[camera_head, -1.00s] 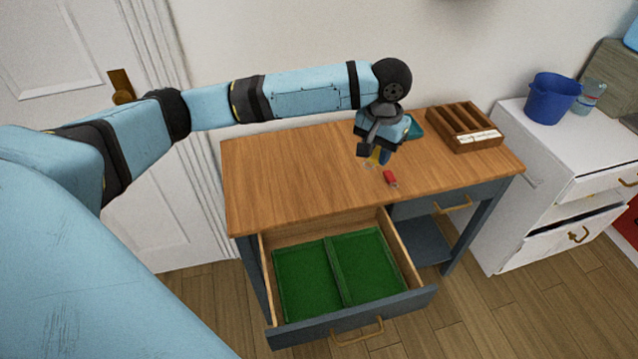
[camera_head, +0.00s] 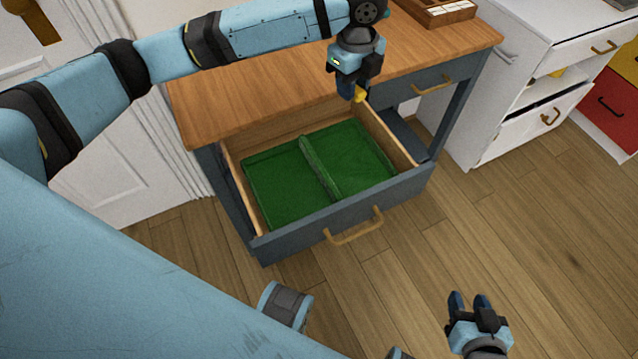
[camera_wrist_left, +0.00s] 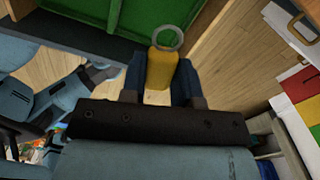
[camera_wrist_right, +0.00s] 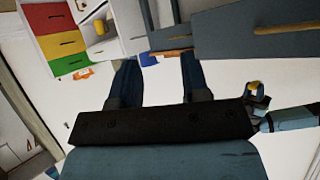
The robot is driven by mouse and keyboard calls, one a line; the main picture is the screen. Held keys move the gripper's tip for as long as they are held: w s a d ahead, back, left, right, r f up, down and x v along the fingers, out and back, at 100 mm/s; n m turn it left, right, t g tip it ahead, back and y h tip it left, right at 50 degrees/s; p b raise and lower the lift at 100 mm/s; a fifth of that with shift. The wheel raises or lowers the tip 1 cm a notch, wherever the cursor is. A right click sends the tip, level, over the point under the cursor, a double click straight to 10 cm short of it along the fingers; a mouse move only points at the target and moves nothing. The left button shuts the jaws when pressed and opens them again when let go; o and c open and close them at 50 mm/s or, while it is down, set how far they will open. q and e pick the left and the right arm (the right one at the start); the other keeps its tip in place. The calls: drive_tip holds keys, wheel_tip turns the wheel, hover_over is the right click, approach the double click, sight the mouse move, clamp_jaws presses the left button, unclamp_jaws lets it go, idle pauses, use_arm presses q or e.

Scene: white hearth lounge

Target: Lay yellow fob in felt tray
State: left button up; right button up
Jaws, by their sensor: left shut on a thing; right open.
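The yellow fob (camera_head: 360,95) is held between the fingers of my left gripper (camera_head: 352,92), which is shut on it. In the left wrist view the yellow fob (camera_wrist_left: 161,70) has a metal ring at its end. The green felt tray (camera_head: 285,183) lies in the open drawer of the desk, split in two by a raised divider (camera_head: 318,167). My left gripper is above the back right of the drawer, apart from the felt. My right gripper (camera_head: 470,302) is open and empty, low over the floor at the front right.
The open drawer (camera_head: 350,215) has a wooden inner wall and a brass handle. The wooden desk top (camera_head: 250,95) is behind it, with a slotted wooden box (camera_head: 440,14) at the back. A white cabinet (camera_head: 520,80) stands to the right. The floor in front is clear.

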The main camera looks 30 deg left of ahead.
use_arm(q)
drive_tip(key=shift+d+f+m+b, duration=0.3)
drive_tip(key=shift+f+m+b, duration=0.15)
drive_tip(key=shift+f+m, duration=0.5)
drive_tip(key=shift+s+m, duration=0.1)
drive_tip(key=shift+m, duration=0.25)
drive_tip(key=b, duration=0.3)
approach(347, 162)
drive_tip(key=shift+f+b, duration=0.3)
drive_tip(key=shift+f, duration=0.6)
wheel_tip(347, 162, down, 4)
drive_tip(key=shift+f+b, duration=0.15)
drive_tip(key=shift+b, duration=0.55)
drive_tip(key=shift+f, duration=0.6)
drive_tip(key=o, duration=0.9)
use_arm(e)
drive_tip(key=shift+w+a+f+t+y, duration=0.1)
drive_tip(key=shift+w+a+t+y, duration=0.2)
drive_tip(key=shift+a+t+y, duration=0.4)
drive_tip(key=shift+a, duration=0.15)
